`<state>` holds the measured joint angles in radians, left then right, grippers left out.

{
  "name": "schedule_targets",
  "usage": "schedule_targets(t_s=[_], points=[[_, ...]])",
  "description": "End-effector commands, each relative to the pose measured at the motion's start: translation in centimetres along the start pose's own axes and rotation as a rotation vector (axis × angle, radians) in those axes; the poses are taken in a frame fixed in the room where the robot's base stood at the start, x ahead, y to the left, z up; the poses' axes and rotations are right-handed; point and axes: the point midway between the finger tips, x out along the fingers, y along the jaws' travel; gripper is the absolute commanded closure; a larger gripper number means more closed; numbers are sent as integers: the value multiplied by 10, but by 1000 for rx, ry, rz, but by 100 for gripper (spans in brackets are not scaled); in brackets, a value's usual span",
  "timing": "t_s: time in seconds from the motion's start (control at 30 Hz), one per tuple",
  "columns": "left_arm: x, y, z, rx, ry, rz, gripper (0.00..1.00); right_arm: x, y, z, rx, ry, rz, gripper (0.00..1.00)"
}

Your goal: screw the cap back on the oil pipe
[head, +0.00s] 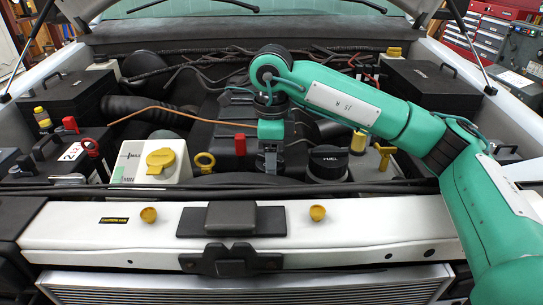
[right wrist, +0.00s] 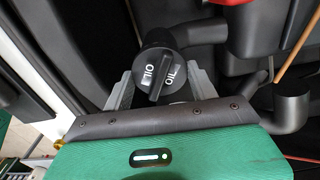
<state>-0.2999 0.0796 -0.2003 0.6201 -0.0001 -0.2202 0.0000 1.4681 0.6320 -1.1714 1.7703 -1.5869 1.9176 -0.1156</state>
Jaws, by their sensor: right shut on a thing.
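My right gripper (head: 270,165) points down into the middle of the engine bay, left of a black cap marked FUEL. In the right wrist view, the round black oil cap (right wrist: 160,74), lettered OIL with a raised bar across its top, sits between the gripper's two grey fingers (right wrist: 161,90). The fingers are shut on the cap's sides. A dark cylindrical part, perhaps the oil pipe (right wrist: 157,38), shows just beyond the cap. I cannot tell whether the cap is seated on the pipe or apart from it. My left gripper is not in view.
The FUEL cap (head: 328,161) stands close to the right of my gripper. A white reservoir with a yellow cap (head: 160,160) and a yellow ring handle (head: 204,162) are to the left. A thin copper-coloured rod (head: 190,117) runs toward the gripper. The white front crossmember (head: 370,225) lies in front.

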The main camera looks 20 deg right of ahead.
Motion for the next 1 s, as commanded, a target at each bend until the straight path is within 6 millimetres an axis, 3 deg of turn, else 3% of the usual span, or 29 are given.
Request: schedule_targets(t_s=[0.2,0.23,0.33,0.73,0.87,1.0], points=[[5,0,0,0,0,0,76,2,0,0,0,0,0,63],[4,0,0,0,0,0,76,2,0,0,0,0,0,36],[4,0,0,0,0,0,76,2,0,0,0,0,0,16],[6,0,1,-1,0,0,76,-2,0,0,-1,0,-1,16],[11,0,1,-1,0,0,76,-19,0,1,-2,-2,-2,16],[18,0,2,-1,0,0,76,-50,-1,1,0,-3,-4,16]])
